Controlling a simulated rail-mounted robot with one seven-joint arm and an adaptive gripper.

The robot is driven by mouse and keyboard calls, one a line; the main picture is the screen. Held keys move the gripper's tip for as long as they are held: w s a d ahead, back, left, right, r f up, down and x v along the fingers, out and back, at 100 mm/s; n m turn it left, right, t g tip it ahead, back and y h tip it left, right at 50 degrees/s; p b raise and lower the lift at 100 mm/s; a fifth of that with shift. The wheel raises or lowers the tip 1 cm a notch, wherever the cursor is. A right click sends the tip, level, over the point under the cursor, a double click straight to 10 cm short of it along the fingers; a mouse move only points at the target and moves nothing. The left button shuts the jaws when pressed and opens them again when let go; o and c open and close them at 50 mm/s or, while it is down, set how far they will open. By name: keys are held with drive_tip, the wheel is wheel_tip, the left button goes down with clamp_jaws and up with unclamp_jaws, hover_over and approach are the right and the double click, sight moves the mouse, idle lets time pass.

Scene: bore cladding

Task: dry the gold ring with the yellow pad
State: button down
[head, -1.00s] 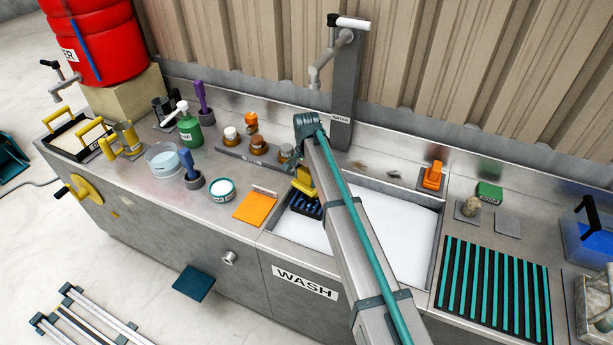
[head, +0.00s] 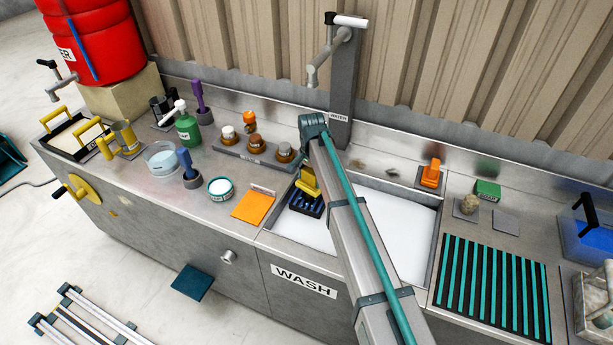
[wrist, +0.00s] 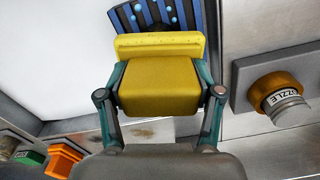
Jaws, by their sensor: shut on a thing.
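My gripper (wrist: 160,95) is shut on the yellow pad (wrist: 155,75), with one teal finger on each side of it. In the head view the yellow pad (head: 308,181) is over the left end of the sink, partly hidden by my arm. A gold-brown ring-like collar (wrist: 270,88) sits around a fitting marked as a nozzle, to the right of the pad in the wrist view and apart from it. I cannot tell for sure whether this is the gold ring.
A dark blue slotted rack (head: 305,203) lies just beyond the pad, with light blue beads on it. The white-floored sink (head: 410,235) is open to the right. A row of fittings stands on a grey strip (head: 237,153) at the left. A tap (head: 318,72) stands behind.

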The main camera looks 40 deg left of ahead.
drive_tip(key=shift+w+d, duration=0.2)
drive_tip(key=shift+d, duration=0.35)
drive_tip(key=shift+w+d, duration=0.15)
drive_tip(key=shift+d, duration=0.4)
drive_tip(key=shift+a, duration=0.15)
drive_tip(key=shift+s+a, duration=0.2)
drive_tip(key=shift+a, duration=0.45)
drive_tip(key=shift+s+a, duration=0.2)
drive_tip(key=shift+a, duration=0.5)
drive_tip(key=shift+s+a, duration=0.2)
drive_tip(key=shift+a, duration=0.45)
drive_tip(key=shift+d, duration=0.1)
drive_tip(key=shift+w+d, duration=0.2)
drive_tip(key=shift+d, duration=0.5)
drive_tip(key=shift+w+d, duration=0.2)
drive_tip(key=shift+d, duration=0.45)
drive_tip(key=shift+w+d, duration=0.2)
drive_tip(key=shift+d, duration=0.5)
drive_tip(key=shift+s+a, duration=0.2)
drive_tip(key=shift+a, duration=0.5)
drive_tip(key=shift+s+a, duration=0.2)
drive_tip(key=shift+a, duration=0.55)
drive_tip(key=shift+s+a, duration=0.2)
drive_tip(key=shift+a, duration=0.5)
drive_tip(key=shift+d, duration=0.2)
